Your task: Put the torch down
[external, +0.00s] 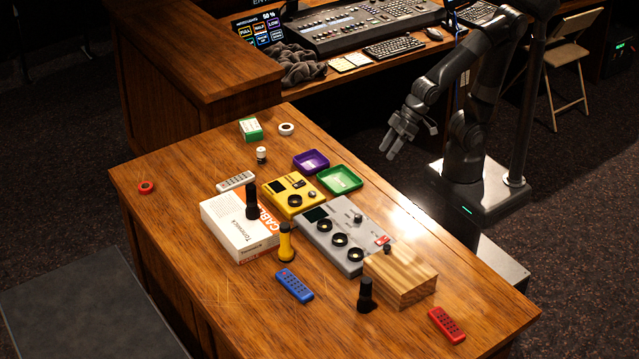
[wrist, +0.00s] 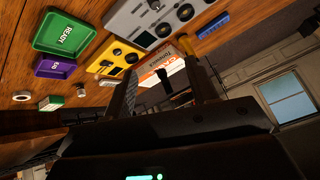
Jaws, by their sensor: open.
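Several torch-shaped things stand upright. A black torch (external: 251,203) is on top of a white and orange box (external: 232,232). A yellow torch (external: 286,243) is on the desk beside that box. Another black torch (external: 366,297) is on the desk in front of the wooden block. I cannot tell which one the task means. My gripper (external: 390,147) is open, appears empty and is off the desk's right side, apart from all of them. In the wrist view the open fingers (wrist: 168,92) frame the box (wrist: 172,66), and the yellow torch (wrist: 186,44) shows beyond.
Yellow (external: 292,192) and grey (external: 345,233) control boxes fill the desk's middle, near purple (external: 311,161) and green (external: 339,180) trays. A wooden block (external: 399,276) and blue (external: 294,285) and red (external: 446,324) remotes lie nearer the front. The desk's left side is mostly clear.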

